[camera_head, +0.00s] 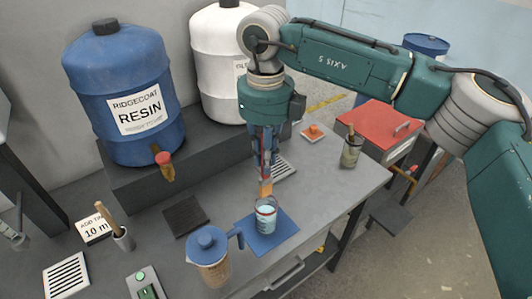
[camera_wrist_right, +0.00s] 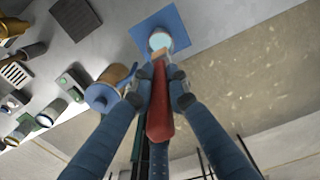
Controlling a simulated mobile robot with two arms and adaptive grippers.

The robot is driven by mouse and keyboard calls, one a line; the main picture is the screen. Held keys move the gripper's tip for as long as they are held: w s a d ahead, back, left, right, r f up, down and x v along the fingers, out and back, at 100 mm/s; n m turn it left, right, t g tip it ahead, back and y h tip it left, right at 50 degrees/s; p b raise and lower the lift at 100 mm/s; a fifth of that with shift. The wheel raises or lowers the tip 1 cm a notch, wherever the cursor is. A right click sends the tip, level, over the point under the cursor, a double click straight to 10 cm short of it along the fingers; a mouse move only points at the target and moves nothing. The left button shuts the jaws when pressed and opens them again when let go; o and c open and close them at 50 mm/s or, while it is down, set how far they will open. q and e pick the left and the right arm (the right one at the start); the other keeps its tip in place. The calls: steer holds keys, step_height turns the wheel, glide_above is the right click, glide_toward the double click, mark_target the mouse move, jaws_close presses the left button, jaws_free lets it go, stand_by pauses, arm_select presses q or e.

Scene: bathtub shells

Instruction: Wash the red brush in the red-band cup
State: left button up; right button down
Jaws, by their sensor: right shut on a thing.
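The red-band cup (camera_head: 265,222) is clear, with a red ring near its top and pale blue liquid inside. It stands upright on a blue mat (camera_head: 285,233) near the bench's front edge; its mouth also shows in the right wrist view (camera_wrist_right: 160,41). My right gripper (camera_head: 265,160) points down above the cup, shut on the red brush (camera_wrist_right: 160,118) by its handle. The brush's tan bristles (camera_head: 265,188) are at the cup's mouth; I cannot tell whether the tip is inside. The fingers partly hide the handle in the head view. My left gripper is out of view.
A blue-lidded jug (camera_head: 212,264) stands close left of the cup. A small cup with a wooden-handled tool (camera_head: 122,238) and a green device (camera_head: 147,288) are further left. A blue resin drum (camera_head: 122,75) stands behind. A brush bottle (camera_head: 351,150) stands at right.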

mark_target(265, 195)
step_height(265, 195, down, 3)
steer(key=shift+r+b, duration=0.1)
steer(key=shift+b, duration=0.45)
steer(key=shift+f+b, duration=0.65)
steer(key=shift+f, duration=0.15)
steer(key=shift+w+f+b, duration=0.1)
steer(key=shift+f+b, duration=3.5)
steer(key=shift+f, duration=0.95)
steer(key=shift+a, duration=0.1)
